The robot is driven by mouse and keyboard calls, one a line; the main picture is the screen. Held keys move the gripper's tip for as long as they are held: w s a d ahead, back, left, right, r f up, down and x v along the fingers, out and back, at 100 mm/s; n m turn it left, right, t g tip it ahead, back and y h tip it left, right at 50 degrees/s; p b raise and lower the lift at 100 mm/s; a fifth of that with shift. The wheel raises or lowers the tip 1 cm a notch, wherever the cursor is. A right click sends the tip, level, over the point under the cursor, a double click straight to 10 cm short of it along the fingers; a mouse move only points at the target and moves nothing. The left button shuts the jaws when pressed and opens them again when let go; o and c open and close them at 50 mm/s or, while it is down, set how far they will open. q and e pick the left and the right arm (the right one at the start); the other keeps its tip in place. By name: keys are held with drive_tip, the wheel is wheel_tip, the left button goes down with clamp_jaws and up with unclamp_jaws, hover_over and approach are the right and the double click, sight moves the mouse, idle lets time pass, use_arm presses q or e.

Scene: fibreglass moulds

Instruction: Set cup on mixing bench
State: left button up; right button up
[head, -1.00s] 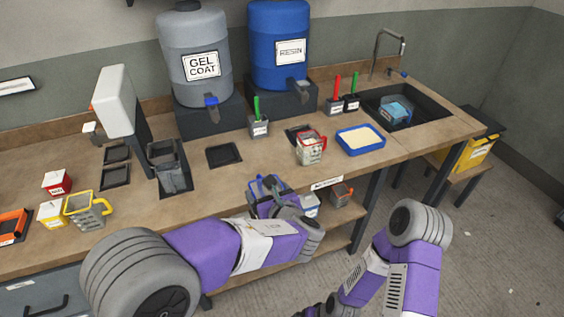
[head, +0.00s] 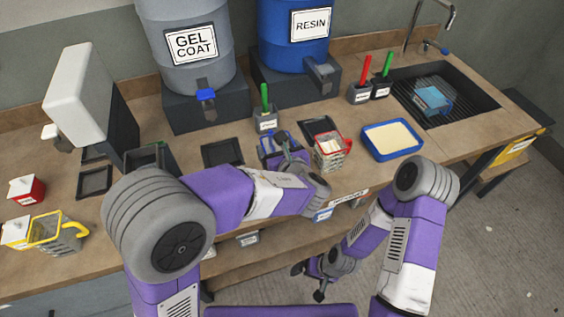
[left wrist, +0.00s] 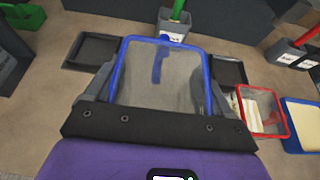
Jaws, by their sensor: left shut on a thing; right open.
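A clear cup with a blue rim (left wrist: 160,80) is held in my left gripper (head: 292,160), whose fingers close on both its sides in the left wrist view. In the head view the cup (head: 270,148) is partly hidden by the gripper, over the mixing bench (head: 190,168). I cannot tell whether its base touches the bench. Dark square pads lie on either side of it, a left pad (left wrist: 92,50) and a right pad (left wrist: 228,70). My right gripper (head: 308,280) is open and empty, low in front of the bench.
A red-rimmed cup (head: 330,152) stands close to the right of the held cup. A pot with a green-handled tool (head: 266,122) stands behind it. A blue tray (head: 391,140) lies farther right, before the sink (head: 455,100). A yellow-rimmed cup (head: 58,236) stands at the left.

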use_arm(q)
wheel_tip(320, 180, down, 6)
drive_tip(key=shift+r+b, duration=0.1)
drive_tip(key=shift+b, duration=0.8)
drive_tip(key=shift+f, duration=0.2)
drive_tip(key=o, duration=1.3)
drive_tip(key=shift+c, duration=0.2)
drive_tip(key=shift+r, duration=0.15)
